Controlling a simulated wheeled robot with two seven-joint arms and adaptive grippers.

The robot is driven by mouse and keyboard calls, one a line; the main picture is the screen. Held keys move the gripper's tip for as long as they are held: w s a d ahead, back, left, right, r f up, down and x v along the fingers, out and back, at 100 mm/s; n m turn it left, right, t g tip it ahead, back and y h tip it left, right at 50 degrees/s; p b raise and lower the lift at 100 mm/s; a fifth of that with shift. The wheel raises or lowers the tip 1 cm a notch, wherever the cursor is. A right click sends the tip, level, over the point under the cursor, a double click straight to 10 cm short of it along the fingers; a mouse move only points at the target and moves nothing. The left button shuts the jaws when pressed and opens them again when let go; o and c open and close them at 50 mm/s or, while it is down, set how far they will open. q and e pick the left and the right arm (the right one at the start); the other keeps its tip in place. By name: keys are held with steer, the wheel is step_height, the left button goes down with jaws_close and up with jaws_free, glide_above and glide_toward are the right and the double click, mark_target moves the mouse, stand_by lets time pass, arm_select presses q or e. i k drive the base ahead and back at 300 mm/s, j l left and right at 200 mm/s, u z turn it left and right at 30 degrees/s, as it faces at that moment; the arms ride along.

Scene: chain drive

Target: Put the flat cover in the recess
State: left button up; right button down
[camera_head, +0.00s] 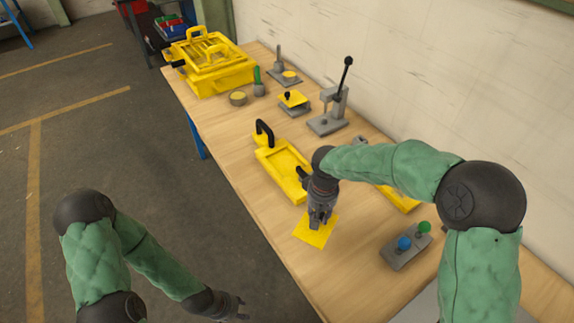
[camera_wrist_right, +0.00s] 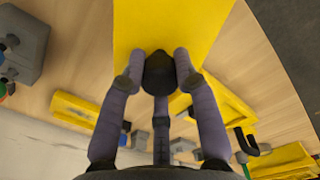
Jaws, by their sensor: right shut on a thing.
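The flat cover (camera_head: 313,234) is a thin yellow square plate. In the right wrist view the cover (camera_wrist_right: 170,25) has a dark knob (camera_wrist_right: 160,72), and my right gripper (camera_wrist_right: 160,66) is shut on this knob. In the head view my right gripper (camera_head: 319,222) is over the cover, close to the table's front edge; any gap below the cover is hard to judge. A yellow fixture (camera_head: 275,176) with a shallow rectangular recess and a black handle lies behind and left of the cover, partly hidden by my right arm. My left gripper (camera_head: 240,308) is open and empty, low at the front, beyond the table edge.
A grey box (camera_head: 405,248) with blue and green knobs stands right of the cover. Another yellow part (camera_head: 402,198) is partly behind my right arm. A lever press (camera_head: 330,118), small stands and a yellow crate (camera_head: 215,70) are farther back. Bare wood lies left of the fixture.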

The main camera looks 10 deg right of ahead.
mark_target(285, 163)
steer(key=i+j+z, duration=0.1)
steer(key=z, duration=0.3)
steer(key=j+z, duration=0.2)
steer(key=z, duration=0.2)
steer(key=i+j+z, duration=0.1)
steer(key=z, duration=0.25)
steer(key=i+j+z, duration=0.1)
steer(key=j+z, duration=0.2)
steer(key=j, duration=1)
steer(key=j+z, duration=0.35)
steer(key=j, duration=0.95)
steer(key=i+j, duration=0.15)
steer(key=j, duration=0.25)
steer(key=i+l+u, duration=0.1)
steer(key=i, duration=0.1)
